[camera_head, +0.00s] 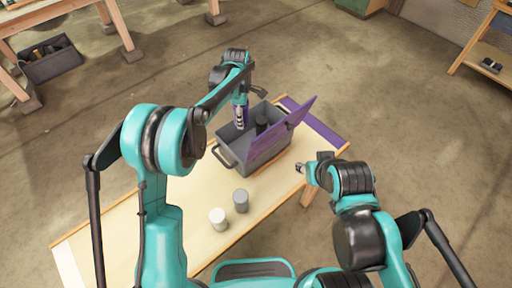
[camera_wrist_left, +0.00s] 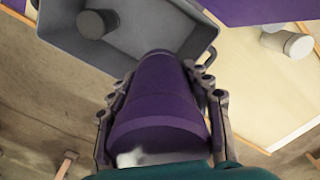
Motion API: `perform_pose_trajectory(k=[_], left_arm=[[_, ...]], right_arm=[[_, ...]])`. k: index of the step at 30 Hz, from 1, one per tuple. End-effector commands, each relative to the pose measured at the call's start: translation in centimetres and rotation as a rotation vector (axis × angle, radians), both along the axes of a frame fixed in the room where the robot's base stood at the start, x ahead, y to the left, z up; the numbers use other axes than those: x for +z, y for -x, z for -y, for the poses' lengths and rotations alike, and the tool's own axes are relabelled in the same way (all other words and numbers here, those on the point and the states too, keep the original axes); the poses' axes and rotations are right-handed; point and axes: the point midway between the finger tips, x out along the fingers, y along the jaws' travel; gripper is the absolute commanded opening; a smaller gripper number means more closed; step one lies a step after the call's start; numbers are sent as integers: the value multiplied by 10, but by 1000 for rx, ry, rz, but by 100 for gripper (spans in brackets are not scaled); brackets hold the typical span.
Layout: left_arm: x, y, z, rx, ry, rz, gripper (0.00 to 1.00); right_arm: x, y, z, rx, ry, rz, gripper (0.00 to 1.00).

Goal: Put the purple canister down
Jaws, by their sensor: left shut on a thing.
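My left gripper (camera_head: 239,100) is shut on the purple canister (camera_wrist_left: 160,95) and holds it over the left part of the open grey box (camera_head: 255,152). The canister also shows in the head view (camera_head: 240,118), mostly behind the gripper fingers. In the left wrist view it fills the space between both fingers, with the grey box (camera_wrist_left: 75,65) beyond it. A dark grey canister (camera_head: 262,125) stands inside the box. My right gripper (camera_head: 299,168) is off the table's right front edge; its fingers are too small to judge.
The box's purple lid (camera_head: 282,132) stands open on its right side. A purple strip (camera_head: 325,130) covers the table's right end. A white canister (camera_head: 218,219) and a grey canister (camera_head: 241,201) stand on the wooden table (camera_head: 120,230) in front of the box. The table's left part is clear.

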Motion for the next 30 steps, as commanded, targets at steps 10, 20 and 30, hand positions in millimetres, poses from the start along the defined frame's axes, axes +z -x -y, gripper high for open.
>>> perform_pose_trajectory(k=[10,20,30], left_arm=[[-100,0,0,-1,0,0,13],[-138,-1,0,-1,0,0,13],[-185,-1,0,-1,0,0,12]], right_arm=[[-100,0,0,0,0,0,40],[-135,-1,0,0,0,0,40],[-153,-1,0,0,0,0,40]])
